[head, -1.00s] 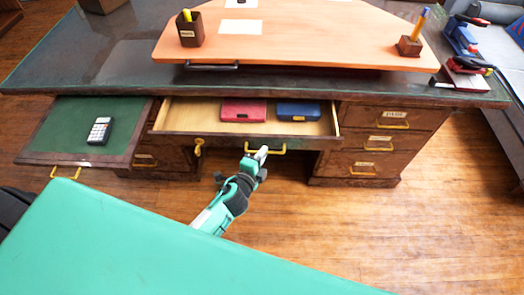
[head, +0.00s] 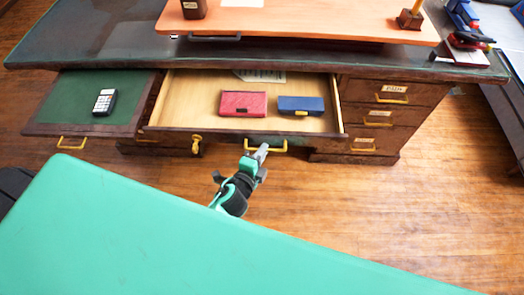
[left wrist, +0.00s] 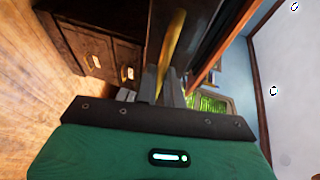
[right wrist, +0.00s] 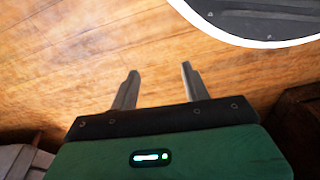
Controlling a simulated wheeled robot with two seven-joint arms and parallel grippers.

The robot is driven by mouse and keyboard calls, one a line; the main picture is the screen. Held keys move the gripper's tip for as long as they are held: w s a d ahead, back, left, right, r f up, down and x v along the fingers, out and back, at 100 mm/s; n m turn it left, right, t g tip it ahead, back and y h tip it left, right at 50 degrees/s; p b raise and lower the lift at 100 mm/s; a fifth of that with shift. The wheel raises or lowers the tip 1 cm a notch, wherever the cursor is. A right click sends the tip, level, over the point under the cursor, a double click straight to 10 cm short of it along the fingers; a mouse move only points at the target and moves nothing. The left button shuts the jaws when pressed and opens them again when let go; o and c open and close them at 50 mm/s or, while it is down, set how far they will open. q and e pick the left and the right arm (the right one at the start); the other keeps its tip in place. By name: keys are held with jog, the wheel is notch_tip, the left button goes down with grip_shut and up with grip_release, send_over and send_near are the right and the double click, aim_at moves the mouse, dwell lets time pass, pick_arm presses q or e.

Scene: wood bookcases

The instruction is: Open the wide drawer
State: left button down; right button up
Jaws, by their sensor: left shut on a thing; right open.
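The wide drawer (head: 185,108) in the middle of the desk is pulled well out. A red case (head: 244,103) and a blue case (head: 301,105) lie inside it, with a paper or note at the back. My left gripper (head: 259,151) is shut on the drawer's brass handle (head: 279,149), at the handle's left end. In the left wrist view the brass handle (left wrist: 173,45) runs up from between the fingers. My right gripper (right wrist: 158,90) shows only in the right wrist view, open and empty above the wooden floor.
A green-topped slide-out shelf (head: 72,110) with a calculator (head: 104,102) is out at the left. Small drawers (head: 378,117) stand at the right. An orange board (head: 300,22) lies on the desk top. Wooden floor (head: 400,220) is clear in front.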

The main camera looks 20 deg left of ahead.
pick_arm(q)
jog(key=c, duration=1.5)
grip_release()
jog(key=shift+b+v, duration=0.9)
jog(key=shift+v, duration=6.05)
pick_arm(e)
jog(key=shift+w+a+r, duration=0.1)
jog(key=shift+w+r, duration=0.25)
jog(key=shift+r, duration=0.55)
jog(key=shift+w+a+r, duration=0.15)
jog(key=shift+w+r, duration=0.15)
jog(key=shift+r, duration=0.6)
jog(key=shift+w+a+r, duration=0.1)
jog(key=shift+w+r, duration=0.25)
jog(key=shift+r, duration=0.55)
pick_arm(q)
jog(key=shift+f, duration=0.15)
pick_arm(e)
jog(key=shift+w, duration=0.1)
